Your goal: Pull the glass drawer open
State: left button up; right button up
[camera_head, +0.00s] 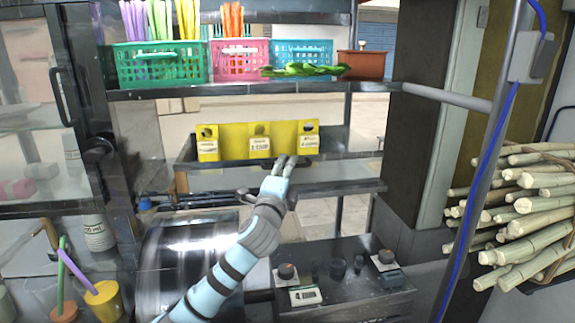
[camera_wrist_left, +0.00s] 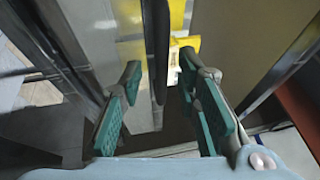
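The glass drawer (camera_head: 338,173) sits in the metal rack below the upper shelf, with yellow labelled holders (camera_head: 240,131) standing at it. Its dark bar handle (camera_head: 305,161) runs along the front, partly hidden by my left gripper. My left gripper (camera_head: 285,167) is at the drawer's front beside this handle. In the left wrist view my gripper (camera_wrist_left: 163,108) has its two green-padded fingers spread apart. The dark handle (camera_wrist_left: 156,45) reaches down between and beyond the fingers, with a gap on both sides. I cannot tell how deep it lies between the pads. My right gripper is out of view.
Green, pink (camera_head: 240,68) and blue baskets stand on the shelf above. A shiny metal drum (camera_head: 185,255) and a control box with knobs (camera_head: 345,285) lie below. Sugarcane stalks (camera_head: 530,200) are stacked at the right, and cups (camera_head: 104,300) stand at the lower left.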

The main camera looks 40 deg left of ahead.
pick_arm(q)
jog(key=shift+x, duration=0.8)
jog(key=shift+w+a+f, duration=0.1)
jog(key=shift+w, duration=0.15)
jog(key=shift+s+r, duration=0.2)
jog(key=shift+s, duration=0.4)
jog(key=c, duration=0.4)
jog(key=shift+c, duration=1.2)
jog(key=shift+w, duration=0.2)
grip_shut()
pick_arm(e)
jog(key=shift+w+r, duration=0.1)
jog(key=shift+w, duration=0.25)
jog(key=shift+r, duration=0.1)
